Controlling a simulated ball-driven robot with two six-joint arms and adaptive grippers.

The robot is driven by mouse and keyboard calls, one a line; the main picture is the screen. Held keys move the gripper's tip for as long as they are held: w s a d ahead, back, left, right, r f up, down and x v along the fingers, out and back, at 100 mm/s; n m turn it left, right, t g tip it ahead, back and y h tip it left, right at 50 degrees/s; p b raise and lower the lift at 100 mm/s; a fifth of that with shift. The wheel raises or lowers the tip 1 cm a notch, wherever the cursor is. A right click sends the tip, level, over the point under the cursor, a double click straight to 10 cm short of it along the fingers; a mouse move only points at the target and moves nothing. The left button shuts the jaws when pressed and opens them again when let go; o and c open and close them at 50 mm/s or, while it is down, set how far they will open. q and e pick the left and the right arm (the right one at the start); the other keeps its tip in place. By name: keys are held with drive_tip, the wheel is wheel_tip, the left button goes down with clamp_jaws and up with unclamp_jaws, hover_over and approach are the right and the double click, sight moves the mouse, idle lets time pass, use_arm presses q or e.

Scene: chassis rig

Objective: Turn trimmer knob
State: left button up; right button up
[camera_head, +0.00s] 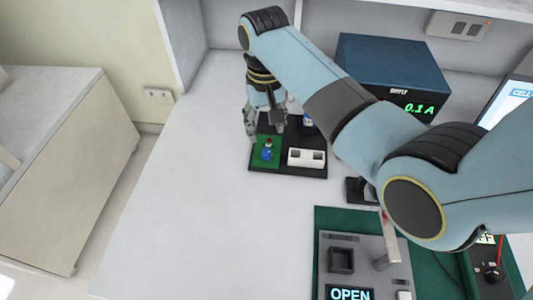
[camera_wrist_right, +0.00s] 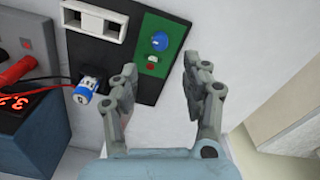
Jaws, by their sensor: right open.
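The trimmer knob appears to be the blue round knob (camera_wrist_right: 160,41) on a green panel (camera_wrist_right: 178,33) in the right wrist view. It also shows in the head view (camera_head: 266,154), with a small red part (camera_head: 268,142) beside it. The green panel is set in a black board. My right gripper (camera_head: 265,122) is over the far side of this board, open and empty. In the right wrist view its fingers (camera_wrist_right: 160,66) are spread apart, with the blue knob beyond the gap and apart from them. My left gripper is in neither view.
A white two-window block (camera_head: 306,157) and a blue-white cylinder (camera_wrist_right: 82,92) are on the black board. A blue supply box (camera_head: 385,60) reading 0.1 A stands behind. A grey fixture (camera_head: 345,242) with an OPEN display is in front. The table's left side (camera_head: 180,210) is clear.

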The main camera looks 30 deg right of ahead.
sight(267, 152)
wheel_tip(267, 152, down, 9)
drive_tip(key=shift+f+b, duration=0.15)
drive_tip(key=shift+b, duration=0.55)
clamp_jaws()
drive_tip(key=shift+s+r+n+p, duration=0.1)
drive_tip(key=shift+r+n+p, duration=0.15)
drive_tip(key=shift+n+p, duration=0.85)
drive_tip(key=shift+f, duration=0.25)
